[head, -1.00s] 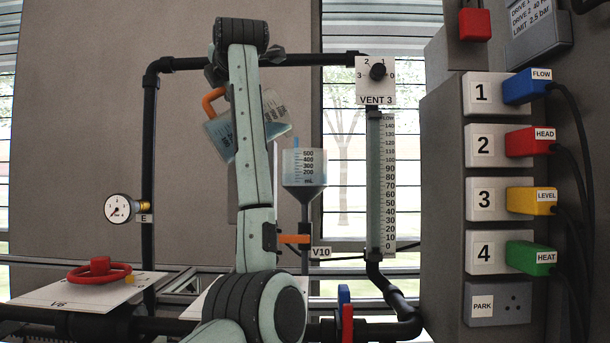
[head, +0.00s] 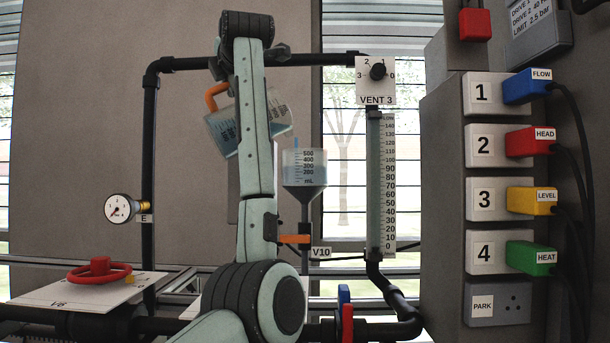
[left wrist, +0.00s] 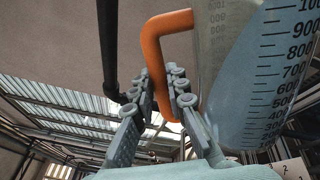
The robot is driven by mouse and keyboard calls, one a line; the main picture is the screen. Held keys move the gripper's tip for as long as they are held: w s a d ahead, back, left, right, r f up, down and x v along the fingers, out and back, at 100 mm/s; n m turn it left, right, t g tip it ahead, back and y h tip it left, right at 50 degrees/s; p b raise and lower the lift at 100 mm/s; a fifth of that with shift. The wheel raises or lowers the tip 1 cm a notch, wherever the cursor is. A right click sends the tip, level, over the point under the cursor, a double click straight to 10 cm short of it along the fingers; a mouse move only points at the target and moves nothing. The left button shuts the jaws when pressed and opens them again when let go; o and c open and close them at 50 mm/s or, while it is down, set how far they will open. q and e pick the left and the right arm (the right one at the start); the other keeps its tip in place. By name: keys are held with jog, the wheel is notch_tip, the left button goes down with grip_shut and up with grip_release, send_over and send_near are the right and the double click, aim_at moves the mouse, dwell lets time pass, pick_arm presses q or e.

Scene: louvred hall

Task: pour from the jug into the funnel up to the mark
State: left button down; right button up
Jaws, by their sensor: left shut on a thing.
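The clear jug (head: 223,132) with black graduations is tilted to the right behind my left arm, its orange handle (head: 215,95) at upper left. My arm hides the jug's middle. In the left wrist view my left gripper (left wrist: 163,84) is shut on the orange handle (left wrist: 152,55), with the jug (left wrist: 255,75) to the right. The clear funnel (head: 304,172) stands upright, right of and below the jug's lip, with an mL scale and bluish liquid inside. A faint bluish streak shows at its rim. I cannot make out a separate mark. My right gripper is out of view.
An orange valve handle (head: 294,239) sits below the funnel. The vent gauge tube (head: 381,185) stands close to its right. Dark pipes (head: 149,200) frame the space. A panel (head: 440,200) with coloured plugs fills the right side.

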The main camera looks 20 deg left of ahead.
pick_arm(q)
jog(key=shift+r, duration=0.15)
jog(key=shift+w+d+r+m, duration=0.15)
jog(key=shift+d+r+m, duration=0.15)
jog(key=shift+r+m, duration=0.1)
jog(key=shift+r, duration=0.1)
dwell(0.7)
jog(key=shift+w+d+r, duration=0.1)
jog(key=shift+d, duration=0.05)
jog(key=shift+d+r+m, duration=0.1)
jog(key=shift+r+m, duration=0.05)
jog(key=shift+m, duration=0.15)
dwell(0.5)
jog(key=shift+w, duration=0.1)
